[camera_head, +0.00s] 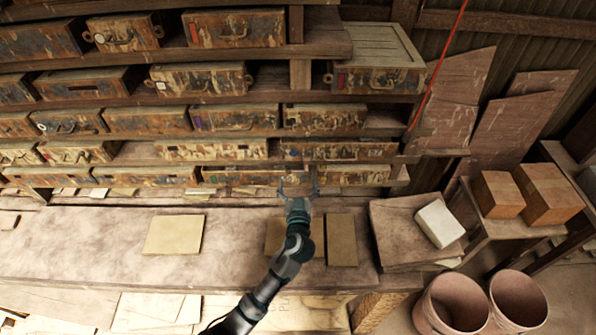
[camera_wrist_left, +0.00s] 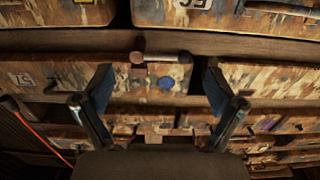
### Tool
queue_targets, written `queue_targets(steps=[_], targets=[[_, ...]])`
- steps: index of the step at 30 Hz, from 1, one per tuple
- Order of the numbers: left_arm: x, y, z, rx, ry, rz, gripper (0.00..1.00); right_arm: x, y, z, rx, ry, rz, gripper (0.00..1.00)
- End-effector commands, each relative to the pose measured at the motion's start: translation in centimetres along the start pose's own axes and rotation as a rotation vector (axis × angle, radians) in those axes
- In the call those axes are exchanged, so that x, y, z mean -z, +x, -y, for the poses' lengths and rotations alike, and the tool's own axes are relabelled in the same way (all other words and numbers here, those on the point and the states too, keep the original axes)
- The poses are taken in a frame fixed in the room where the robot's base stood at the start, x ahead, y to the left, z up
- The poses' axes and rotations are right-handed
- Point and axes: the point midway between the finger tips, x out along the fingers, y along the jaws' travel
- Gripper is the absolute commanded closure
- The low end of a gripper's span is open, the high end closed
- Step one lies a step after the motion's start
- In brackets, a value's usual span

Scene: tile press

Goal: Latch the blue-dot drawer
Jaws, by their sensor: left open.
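In the left wrist view, a round blue dot (camera_wrist_left: 166,83) shows on a worn, peeling drawer front (camera_wrist_left: 125,78). A short bar with a coppery knob (camera_wrist_left: 158,57) lies across the edge of that front, close to the dot. My left gripper (camera_wrist_left: 160,103) is open, its two fingers spread on either side of the dot with nothing between them. In the head view, my left gripper (camera_head: 299,189) is at the lowest visible drawer row, above the bench's back edge. Contact with the drawer cannot be told. The dot is too small to make out there. My right gripper is not in view.
Rows of similar drawers (camera_head: 205,78) fill the rack. The bench (camera_head: 90,235) holds flat tan tiles (camera_head: 174,234) and a pale block (camera_head: 439,223). A red cord (camera_head: 437,70) hangs at the right. Boxes (camera_head: 547,193) and buckets (camera_head: 453,303) stand farther right.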

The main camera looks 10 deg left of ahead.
Motion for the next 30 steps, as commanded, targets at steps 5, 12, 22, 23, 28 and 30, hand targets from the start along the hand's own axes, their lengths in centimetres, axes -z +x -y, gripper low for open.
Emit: queue_targets(steps=[5, 12, 22, 23, 28, 30], targets=[[0.1, 2.9, 0.0, 0.001, 0.002, 0.000, 0.05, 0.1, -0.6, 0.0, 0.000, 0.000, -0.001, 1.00], [0.0, 4.1, 0.0, -0.001, -0.001, 0.001, 0.05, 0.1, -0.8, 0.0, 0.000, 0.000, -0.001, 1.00], [0.0, 4.1, 0.0, 0.000, 0.000, 0.001, 0.35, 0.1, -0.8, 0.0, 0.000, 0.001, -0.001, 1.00], [0.0, 4.1, 0.0, -0.001, 0.000, 0.001, 0.43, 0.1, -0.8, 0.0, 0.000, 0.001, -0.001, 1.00], [0.0, 4.1, -0.1, -0.003, -0.001, 0.001, 0.61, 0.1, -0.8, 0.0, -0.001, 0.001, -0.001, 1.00], [0.0, 4.1, -0.1, -0.003, 0.001, 0.001, 0.61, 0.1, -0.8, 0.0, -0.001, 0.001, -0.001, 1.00]])
